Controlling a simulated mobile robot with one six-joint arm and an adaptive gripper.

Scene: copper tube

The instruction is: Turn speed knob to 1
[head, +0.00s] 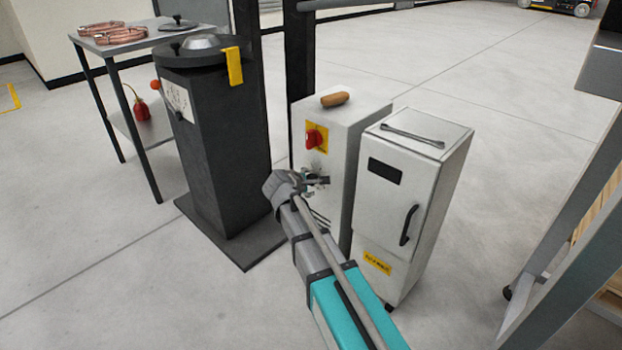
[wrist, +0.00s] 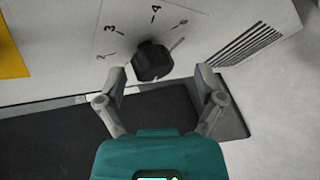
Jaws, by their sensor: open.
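The speed knob (wrist: 152,62) is black and round, on a pale dial plate (wrist: 118,45) with printed numbers; 2, 3 and 4 can be read. Which number it points at I cannot tell. My gripper (wrist: 156,80) is open in the wrist view, with one finger to the left of the knob and one to the right. The fingers look apart from the knob, and nothing is held. In the head view my gripper (head: 318,184) is at the front of the light grey control cabinet (head: 365,118). The knob is not clear there behind the gripper.
A red rotary switch (head: 314,138) on a yellow plate sits just above my gripper. A brown handle-like object (head: 335,99) lies on the cabinet top. A white cabinet (head: 405,190) stands close on the right, a dark pedestal machine (head: 225,150) on the left. Vent slots (wrist: 250,45) flank the dial.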

